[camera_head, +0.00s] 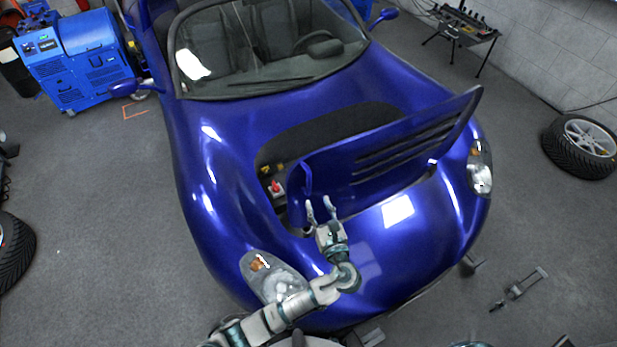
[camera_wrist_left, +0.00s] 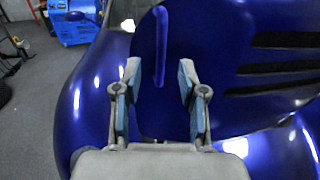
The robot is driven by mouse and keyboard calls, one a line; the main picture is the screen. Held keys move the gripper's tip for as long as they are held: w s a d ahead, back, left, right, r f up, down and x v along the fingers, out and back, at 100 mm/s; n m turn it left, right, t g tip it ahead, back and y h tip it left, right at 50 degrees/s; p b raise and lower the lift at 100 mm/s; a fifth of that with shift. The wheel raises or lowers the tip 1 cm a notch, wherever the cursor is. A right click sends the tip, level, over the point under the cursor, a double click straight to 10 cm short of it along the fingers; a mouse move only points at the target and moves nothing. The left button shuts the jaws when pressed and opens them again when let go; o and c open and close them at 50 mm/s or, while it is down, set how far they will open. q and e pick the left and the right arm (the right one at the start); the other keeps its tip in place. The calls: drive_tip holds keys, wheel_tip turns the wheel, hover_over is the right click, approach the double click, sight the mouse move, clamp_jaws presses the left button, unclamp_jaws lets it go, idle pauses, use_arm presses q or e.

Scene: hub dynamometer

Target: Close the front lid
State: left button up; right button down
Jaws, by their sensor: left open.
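The front lid (camera_head: 395,158) of the blue car stands raised, hinged at the front edge, with dark slots across it. The open front compartment (camera_head: 330,128) shows behind it. My left gripper (camera_head: 321,207) is open and empty, over the car's nose at the lid's left end. In the left wrist view the lid (camera_wrist_left: 225,80) fills the right side, with a curved blue bar (camera_wrist_left: 160,45) showing beyond the gap between the open fingers (camera_wrist_left: 157,85). I cannot tell whether a finger touches the lid. My right gripper is not in view.
A red-topped part (camera_head: 276,187) sits inside the compartment's left side. A blue machine (camera_head: 75,58) stands at the back left. A loose wheel (camera_head: 582,146) lies at the right, and a tool stand (camera_head: 466,25) is at the back right. Grey floor around the car is mostly clear.

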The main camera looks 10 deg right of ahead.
sight(310, 181)
use_arm(q)
drive_tip(key=w, duration=0.7)
drive_tip(key=w+a, duration=0.1)
drive_tip(key=w, duration=0.2)
drive_tip(key=shift+w+a+f, duration=0.1)
drive_tip(key=shift+w, duration=0.05)
drive_tip(key=shift+a, duration=0.1)
drive_tip(key=shift+a, duration=0.1)
drive_tip(key=shift+a, duration=0.1)
drive_tip(key=shift+c, duration=0.6)
clamp_jaws()
